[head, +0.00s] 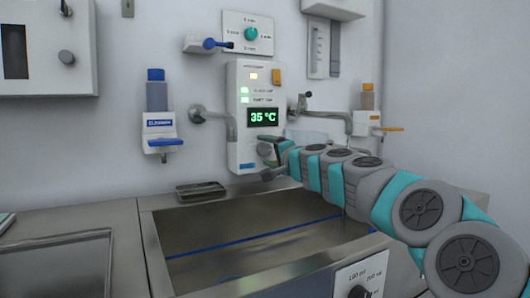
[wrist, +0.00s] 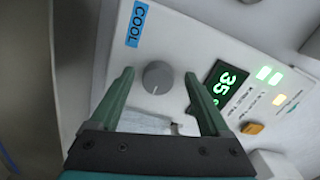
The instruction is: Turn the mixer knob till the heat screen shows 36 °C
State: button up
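The heat screen (head: 262,116) reads 35 °C in green digits on a white wall panel (head: 236,74). It also shows, tilted, in the wrist view (wrist: 220,84). The grey round mixer knob (wrist: 158,77) sits on the same panel, beside a blue COOL label (wrist: 136,24). In the head view the knob (head: 264,149) shows below the screen. My gripper (wrist: 159,72) is open, with one green finger on each side of the knob. A gap shows between each finger and the knob. The head view shows my gripper (head: 266,156) at the panel's lower part.
A steel sink (head: 250,235) lies below. A dial (head: 250,33) is mounted above the panel.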

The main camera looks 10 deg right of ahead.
jog(key=shift+d, duration=0.15)
jog(key=shift+s+d, duration=0.1)
jog(key=shift+s, duration=0.15)
jog(key=b+v, duration=0.1)
jog(key=v, duration=0.6)
jog(key=shift+s, duration=0.15)
